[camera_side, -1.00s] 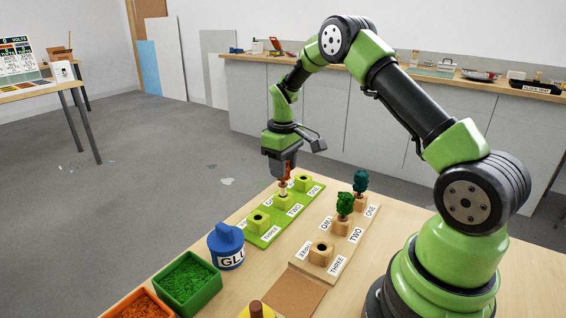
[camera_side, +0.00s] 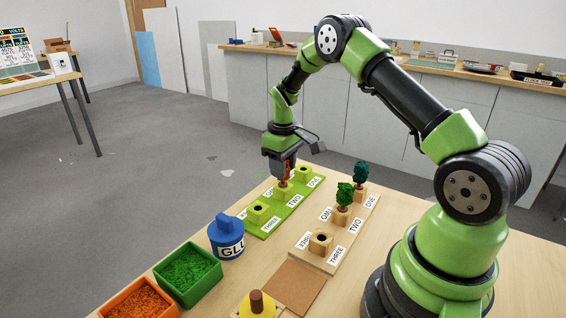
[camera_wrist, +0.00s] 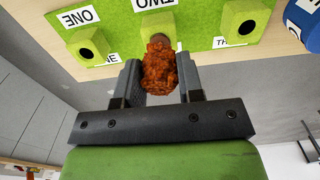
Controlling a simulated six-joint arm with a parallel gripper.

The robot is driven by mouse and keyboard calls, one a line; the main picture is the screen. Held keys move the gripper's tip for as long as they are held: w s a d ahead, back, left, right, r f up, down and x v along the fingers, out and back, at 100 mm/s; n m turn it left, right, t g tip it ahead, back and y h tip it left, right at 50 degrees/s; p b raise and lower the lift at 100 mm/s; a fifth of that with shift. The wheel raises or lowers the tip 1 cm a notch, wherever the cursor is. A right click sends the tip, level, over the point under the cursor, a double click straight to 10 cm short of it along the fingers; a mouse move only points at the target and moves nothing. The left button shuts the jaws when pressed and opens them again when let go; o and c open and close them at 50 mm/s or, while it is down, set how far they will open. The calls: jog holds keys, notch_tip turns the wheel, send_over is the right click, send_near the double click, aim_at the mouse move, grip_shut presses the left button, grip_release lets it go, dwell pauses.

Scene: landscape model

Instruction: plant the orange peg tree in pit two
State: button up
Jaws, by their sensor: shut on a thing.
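The orange peg tree (camera_side: 287,170) has a rough orange-brown crown. It is between the fingers of my gripper (camera_side: 284,174), which is shut on it. In the wrist view the crown (camera_wrist: 158,68) fills the gap between the two fingertips (camera_wrist: 157,75). The tree stands upright at the block of pit two (camera_side: 283,192) on the green board (camera_side: 270,229). The block of pit two (camera_wrist: 155,24) also shows behind the crown in the wrist view.
On the green board, pit one (camera_side: 304,174) and pit three (camera_side: 258,209) look empty. A wooden rack (camera_side: 324,262) beside it holds two green trees (camera_side: 345,195) and an empty third block. A blue glue bottle (camera_side: 226,238) and a green tray (camera_side: 188,275) stand at the front left.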

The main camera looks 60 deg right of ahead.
jog(key=shift+f, duration=0.15)
jog(key=o, duration=1.1)
notch_tip(320, 180, up, 10)
jog(key=shift+f, duration=0.2)
jog(key=shift+r, duration=0.2)
